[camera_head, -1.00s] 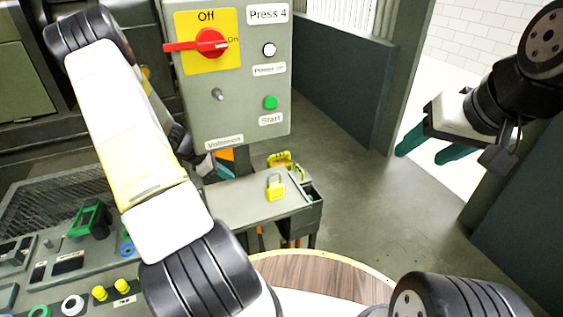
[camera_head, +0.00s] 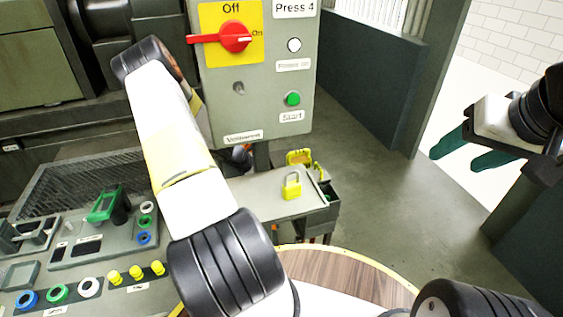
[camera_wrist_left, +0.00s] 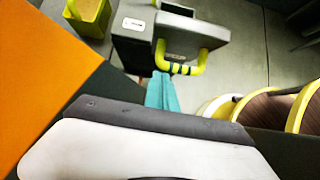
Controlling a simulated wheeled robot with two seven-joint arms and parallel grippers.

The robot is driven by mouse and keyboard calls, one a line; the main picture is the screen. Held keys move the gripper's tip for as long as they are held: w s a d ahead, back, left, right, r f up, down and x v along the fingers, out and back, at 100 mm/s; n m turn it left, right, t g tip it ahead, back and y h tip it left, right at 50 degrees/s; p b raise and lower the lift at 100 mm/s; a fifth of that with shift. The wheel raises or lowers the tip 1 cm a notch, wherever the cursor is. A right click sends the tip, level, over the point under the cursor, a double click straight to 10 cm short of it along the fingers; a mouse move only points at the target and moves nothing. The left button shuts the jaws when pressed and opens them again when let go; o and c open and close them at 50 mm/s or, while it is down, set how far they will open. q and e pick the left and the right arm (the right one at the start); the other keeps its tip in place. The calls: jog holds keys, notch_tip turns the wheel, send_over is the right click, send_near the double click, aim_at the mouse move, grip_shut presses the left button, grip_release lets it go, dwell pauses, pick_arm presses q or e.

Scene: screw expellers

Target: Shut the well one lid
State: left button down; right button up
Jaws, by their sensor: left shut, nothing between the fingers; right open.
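No readable label marks well one, so I cannot tell which part is its lid. In the left wrist view a grey box (camera_wrist_left: 139,47) has a part with a curved yellow handle (camera_wrist_left: 199,62). The teal fingers of my left gripper (camera_wrist_left: 163,78) are shut and empty, with their tips close beside the handle; contact is unclear. In the head view my left arm hides most of that gripper. My right gripper (camera_head: 458,153) is open and empty at the right, away from the machine. A green bracket (camera_head: 104,205) stands on the panel at left.
A grey control box (camera_head: 265,101) with a red switch (camera_head: 235,37) stands behind a small grey bench (camera_head: 262,203). A yellow padlock (camera_head: 291,187) is on the bench. A round wooden top (camera_head: 325,270) is in front. Floor right of the bench is clear.

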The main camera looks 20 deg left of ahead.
pick_arm(q)
jog(key=shift+w+d+r, duration=0.45)
jog(key=shift+d+r, duration=0.15)
jog(key=shift+r, duration=0.1)
